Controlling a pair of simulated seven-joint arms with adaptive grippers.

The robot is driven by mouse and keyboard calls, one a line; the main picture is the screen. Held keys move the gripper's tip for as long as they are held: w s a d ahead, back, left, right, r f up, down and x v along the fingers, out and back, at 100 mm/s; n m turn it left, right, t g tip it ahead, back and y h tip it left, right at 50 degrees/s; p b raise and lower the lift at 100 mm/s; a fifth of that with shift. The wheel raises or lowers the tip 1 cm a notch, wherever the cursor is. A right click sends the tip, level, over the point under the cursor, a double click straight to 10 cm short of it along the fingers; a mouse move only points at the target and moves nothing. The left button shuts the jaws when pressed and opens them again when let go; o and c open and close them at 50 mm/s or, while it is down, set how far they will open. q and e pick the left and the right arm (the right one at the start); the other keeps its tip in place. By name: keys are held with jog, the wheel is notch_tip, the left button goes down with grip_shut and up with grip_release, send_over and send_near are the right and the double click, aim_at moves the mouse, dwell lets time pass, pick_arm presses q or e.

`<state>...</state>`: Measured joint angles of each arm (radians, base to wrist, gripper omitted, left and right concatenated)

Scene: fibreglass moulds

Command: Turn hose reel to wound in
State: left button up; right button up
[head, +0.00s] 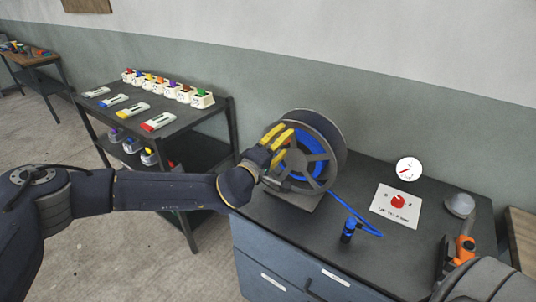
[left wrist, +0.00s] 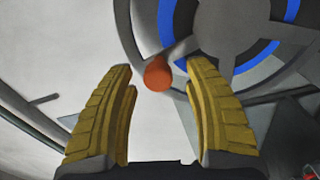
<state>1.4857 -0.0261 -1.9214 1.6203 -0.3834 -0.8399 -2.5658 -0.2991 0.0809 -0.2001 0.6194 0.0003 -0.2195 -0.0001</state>
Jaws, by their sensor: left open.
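The hose reel (head: 327,135) stands on the dark bench, a grey spoked drum with blue hose (head: 300,163) wound inside. In the left wrist view the reel's grey hub (left wrist: 228,30) and an orange-red crank knob (left wrist: 158,75) show. My left gripper (head: 285,143), with yellow fingers, is at the reel's near face. In the left wrist view my left gripper (left wrist: 163,85) is open, and the knob lies between the finger lines near the tips; contact cannot be told. A length of blue hose (head: 345,207) runs out to a blue nozzle (head: 348,231).
A white card with a red knob (head: 397,200), a round white dial (head: 408,168) and a grey dome (head: 460,205) are on the bench's right.

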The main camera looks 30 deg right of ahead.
pick_arm(q)
jog(key=v, duration=1)
jog(key=shift+a+f, duration=0.1)
